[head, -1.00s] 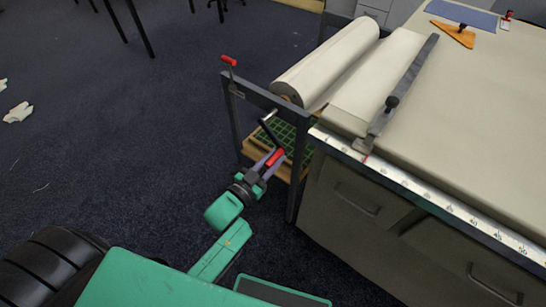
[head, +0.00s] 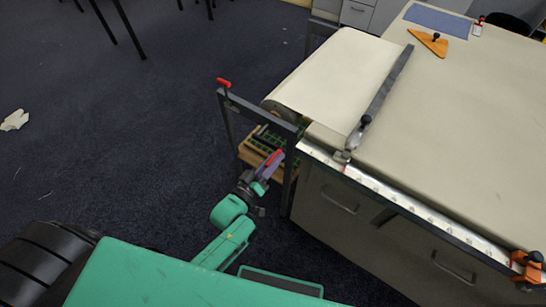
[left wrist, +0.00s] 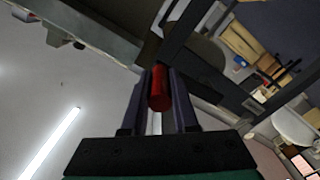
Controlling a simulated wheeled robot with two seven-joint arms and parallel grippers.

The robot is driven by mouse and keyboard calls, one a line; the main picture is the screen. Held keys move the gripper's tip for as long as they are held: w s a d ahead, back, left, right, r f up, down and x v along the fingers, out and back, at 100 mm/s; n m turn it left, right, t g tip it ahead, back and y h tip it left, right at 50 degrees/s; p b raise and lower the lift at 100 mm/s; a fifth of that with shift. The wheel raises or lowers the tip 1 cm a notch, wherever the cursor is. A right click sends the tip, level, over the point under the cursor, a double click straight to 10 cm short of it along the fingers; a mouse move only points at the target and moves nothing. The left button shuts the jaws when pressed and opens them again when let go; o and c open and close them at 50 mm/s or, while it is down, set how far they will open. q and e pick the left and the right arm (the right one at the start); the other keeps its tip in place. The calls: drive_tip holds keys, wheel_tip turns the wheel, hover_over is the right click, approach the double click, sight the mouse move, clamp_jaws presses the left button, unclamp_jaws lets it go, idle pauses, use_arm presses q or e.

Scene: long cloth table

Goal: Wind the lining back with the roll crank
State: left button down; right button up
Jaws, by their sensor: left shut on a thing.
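The roll (head: 285,107) lies in a dark frame (head: 262,108) at the table's left end. The pale lining (head: 335,75) runs from the roll onto the table, up to a grey bar (head: 380,100) lying across it. My left gripper (head: 268,168) is below the frame's front rail, shut on the red crank handle (head: 274,158). The left wrist view shows the red handle (left wrist: 160,92) between the two fingers (left wrist: 160,100). The crank's arm is mostly hidden. My right gripper is out of view.
A second red-gripped lever (head: 223,82) stands on the frame's left corner. A wooden crate with green contents (head: 262,143) sits under the roll. A white scale strip (head: 400,200) edges the table, with an orange clamp (head: 528,265) at right.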

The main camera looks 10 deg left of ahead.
use_arm(q)
drive_tip(key=shift+r+n, duration=0.3)
drive_tip(key=shift+r, duration=0.25)
drive_tip(key=shift+a+r+p, duration=0.15)
drive_tip(key=shift+r+p, duration=0.2)
drive_tip(key=shift+p, duration=0.35)
drive_tip(key=shift+w, duration=0.1)
drive_tip(key=c, duration=0.7)
unclamp_jaws()
